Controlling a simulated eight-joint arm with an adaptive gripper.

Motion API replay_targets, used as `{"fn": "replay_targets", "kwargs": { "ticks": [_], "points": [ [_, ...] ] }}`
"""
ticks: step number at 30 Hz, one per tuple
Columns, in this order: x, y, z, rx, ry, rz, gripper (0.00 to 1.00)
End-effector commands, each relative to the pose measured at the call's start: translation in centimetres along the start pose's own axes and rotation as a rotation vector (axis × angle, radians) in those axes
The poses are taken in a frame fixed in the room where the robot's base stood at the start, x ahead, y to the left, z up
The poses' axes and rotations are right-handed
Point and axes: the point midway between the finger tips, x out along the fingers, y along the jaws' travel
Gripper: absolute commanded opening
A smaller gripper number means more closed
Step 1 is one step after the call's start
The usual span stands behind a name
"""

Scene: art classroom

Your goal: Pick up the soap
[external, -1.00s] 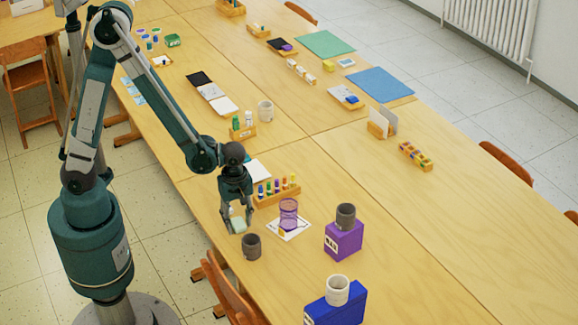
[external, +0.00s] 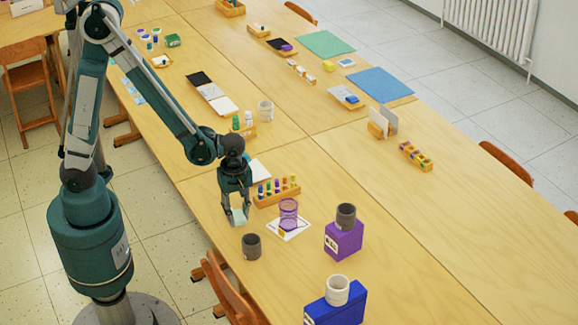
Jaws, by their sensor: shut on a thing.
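The soap (external: 238,217) is a small pale green block near the front left edge of the long wooden table. My gripper (external: 237,214) points down over it, with its fingers on either side, shut on the soap. The fingers cover part of the soap. I cannot tell whether the soap still touches the table.
A dark grey cup (external: 251,246) stands just in front of the soap. A purple mesh cup (external: 288,213) on a white sheet and a wooden rack of coloured bottles (external: 277,191) are to the right. A purple box (external: 343,240) bears another cup (external: 346,216).

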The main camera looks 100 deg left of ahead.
Motion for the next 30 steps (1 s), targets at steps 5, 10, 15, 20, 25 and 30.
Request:
{"fn": "replay_targets", "kwargs": {
  "ticks": [5, 10, 15, 20, 25, 30],
  "points": [
    [-2.6, -0.1, 0.0, 0.000, 0.000, 0.000, 0.15],
    [-4.6, 0.0, 0.0, 0.000, 0.000, 0.000, 0.15],
    [-5.9, -0.1, 0.0, 0.000, 0.000, 0.000, 0.15],
    [-6.5, 0.0, 0.0, 0.000, 0.000, 0.000, 0.15],
    [-6.5, 0.0, 0.0, 0.000, 0.000, 0.000, 0.15],
    [-6.5, 0.0, 0.0, 0.000, 0.000, 0.000, 0.15]
  ]
}}
